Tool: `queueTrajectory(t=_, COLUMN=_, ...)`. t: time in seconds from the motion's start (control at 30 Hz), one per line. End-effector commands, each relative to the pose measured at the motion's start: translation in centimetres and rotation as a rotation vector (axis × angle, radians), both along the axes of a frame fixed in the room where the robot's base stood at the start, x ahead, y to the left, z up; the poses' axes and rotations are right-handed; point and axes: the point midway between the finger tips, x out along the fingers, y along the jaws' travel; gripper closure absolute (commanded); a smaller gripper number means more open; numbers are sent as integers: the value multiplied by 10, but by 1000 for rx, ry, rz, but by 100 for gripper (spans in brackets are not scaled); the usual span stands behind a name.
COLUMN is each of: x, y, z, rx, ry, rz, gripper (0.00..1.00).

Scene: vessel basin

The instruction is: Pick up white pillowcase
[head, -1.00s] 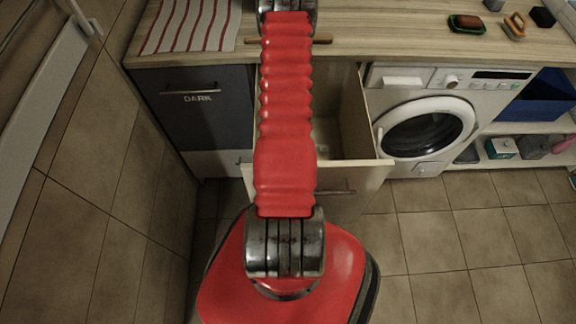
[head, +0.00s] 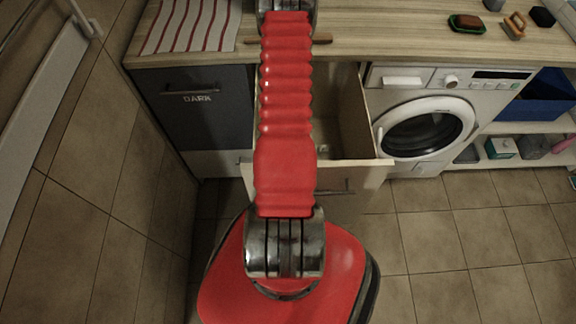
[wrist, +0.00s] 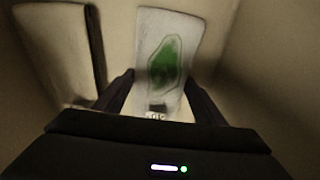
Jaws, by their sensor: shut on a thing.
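The white pillowcase (wrist: 181,31) shows in the wrist view as a pale flat piece with a green patch on it. It lies inside an open drawer (head: 374,174). My gripper (wrist: 160,88) reaches down into the drawer, its two dark fingers on either side of the pillowcase and shut on it. The exact contact is dim and hard to make out. In the head view my arm hides the gripper and the pillowcase.
Drawer walls stand close around the gripper. A dark drawer front marked DARK (head: 200,115) is to the left, a washing machine (head: 425,125) to the right. The wooden counter (head: 390,38) is above.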

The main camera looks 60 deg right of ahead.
Motion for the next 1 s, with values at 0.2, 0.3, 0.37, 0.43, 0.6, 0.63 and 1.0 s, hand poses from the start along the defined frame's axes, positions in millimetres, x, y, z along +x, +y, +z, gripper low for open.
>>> queueTrajectory(t=0.2, x=0, y=0, z=0, rx=0, ry=0, rz=1, gripper=65)
queueTrajectory(t=0.3, x=0, y=0, z=1, rx=-1, ry=0, rz=1, gripper=65)
queueTrajectory(t=0.37, x=0, y=0, z=2, rx=-1, ry=0, rz=1, gripper=65)
queueTrajectory(t=0.43, x=1, y=0, z=5, rx=-1, ry=0, rz=1, gripper=65)
queueTrajectory(t=0.6, x=1, y=-1, z=17, rx=-3, ry=-1, rz=1, gripper=65)
queueTrajectory(t=0.63, x=1, y=-1, z=20, rx=-3, ry=-1, rz=1, gripper=65)
queueTrajectory(t=1.0, x=1, y=-1, z=71, rx=-4, ry=-1, rz=1, gripper=65)
